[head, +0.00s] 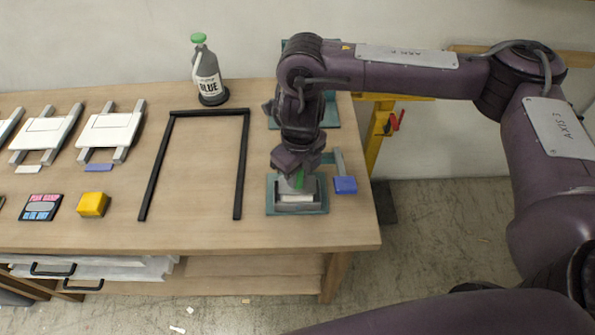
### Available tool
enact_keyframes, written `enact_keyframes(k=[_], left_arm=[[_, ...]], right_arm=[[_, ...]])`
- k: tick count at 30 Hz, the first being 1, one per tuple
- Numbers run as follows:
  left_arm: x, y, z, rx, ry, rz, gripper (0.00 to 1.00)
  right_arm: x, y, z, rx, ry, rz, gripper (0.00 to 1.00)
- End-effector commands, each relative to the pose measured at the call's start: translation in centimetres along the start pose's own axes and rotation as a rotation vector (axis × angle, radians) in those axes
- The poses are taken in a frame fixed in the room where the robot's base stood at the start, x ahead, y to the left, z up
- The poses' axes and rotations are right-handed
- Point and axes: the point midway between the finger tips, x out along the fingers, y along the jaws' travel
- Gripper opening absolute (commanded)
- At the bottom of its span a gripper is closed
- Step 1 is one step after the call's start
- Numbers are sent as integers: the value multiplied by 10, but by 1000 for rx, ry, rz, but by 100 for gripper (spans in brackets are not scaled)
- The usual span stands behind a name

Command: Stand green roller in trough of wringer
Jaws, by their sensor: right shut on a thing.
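The green roller (300,180) is between the fingers of my right gripper (296,174), and only a small green part of it shows. My right gripper points down and is shut on it, just above a grey trough-shaped piece, apparently the wringer (296,207), on a teal base (274,207) near the bench's right end. A pale strip shows along the trough. I cannot tell whether the roller touches the trough, as the gripper hides most of it. My left gripper is not in view.
Behind the arm is another teal piece (331,110).

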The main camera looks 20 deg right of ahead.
Motion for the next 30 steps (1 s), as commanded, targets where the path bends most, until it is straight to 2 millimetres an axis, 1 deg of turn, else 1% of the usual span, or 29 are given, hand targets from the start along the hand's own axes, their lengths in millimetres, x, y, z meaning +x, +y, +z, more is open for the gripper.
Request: enact_keyframes(k=[8, 19, 22, 23, 27, 28, 30], left_arm=[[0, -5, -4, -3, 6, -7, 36], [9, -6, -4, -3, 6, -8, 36], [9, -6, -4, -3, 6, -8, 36], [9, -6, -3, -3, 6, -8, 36], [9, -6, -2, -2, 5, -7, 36], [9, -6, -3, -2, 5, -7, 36], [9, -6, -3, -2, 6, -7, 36]], right_arm=[[1, 0, 1, -1, -3, 0, 0], [15, 1, -1, -1, 1, 1, 0], [16, 1, -2, -2, 4, 1, 0], [16, 1, -2, -2, 6, 1, 25], [16, 1, -2, -2, 4, 1, 44], [15, 1, -2, -2, 4, 1, 46], [14, 0, -1, -1, 2, 0, 46]])
